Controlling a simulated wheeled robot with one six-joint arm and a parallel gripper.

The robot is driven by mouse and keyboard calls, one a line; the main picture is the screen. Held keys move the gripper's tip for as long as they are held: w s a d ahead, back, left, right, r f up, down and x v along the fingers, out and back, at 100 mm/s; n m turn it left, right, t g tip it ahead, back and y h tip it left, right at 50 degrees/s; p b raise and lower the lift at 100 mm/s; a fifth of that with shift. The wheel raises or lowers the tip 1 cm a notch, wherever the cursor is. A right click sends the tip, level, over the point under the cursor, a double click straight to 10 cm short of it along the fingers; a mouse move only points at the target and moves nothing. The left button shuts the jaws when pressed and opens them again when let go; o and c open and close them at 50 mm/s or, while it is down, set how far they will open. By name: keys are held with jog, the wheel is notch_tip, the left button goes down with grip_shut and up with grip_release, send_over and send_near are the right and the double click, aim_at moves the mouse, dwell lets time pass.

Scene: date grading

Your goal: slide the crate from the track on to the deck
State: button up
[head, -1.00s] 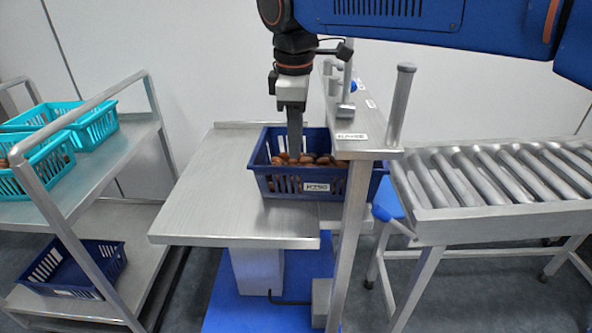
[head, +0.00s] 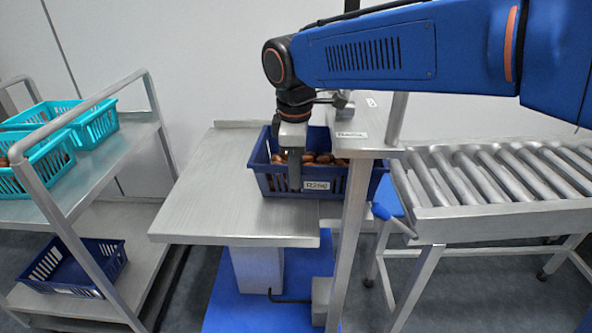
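The dark blue crate (head: 272,184) holds brown dates and has a white label on its near wall. It stands upright, its left part over the right side of the flat metal deck (head: 205,200). Its right part runs behind a grey post, towards the roller track (head: 435,190) at right; what supports it there is hidden. My gripper (head: 295,186) points down at the crate's near wall, its finger overlapping that wall just left of the label. I cannot tell whether it touches or grips the wall; the other finger is not clearly visible.
A grey post and top plate (head: 362,145) stand over the crate's right side. At left, a metal rack (head: 118,165) holds teal crates (head: 97,128) and a lower blue crate (head: 105,265). The deck's left part is clear.

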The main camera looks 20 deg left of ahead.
jog(key=shift+c, duration=0.6)
grip_shut()
dwell(0.8)
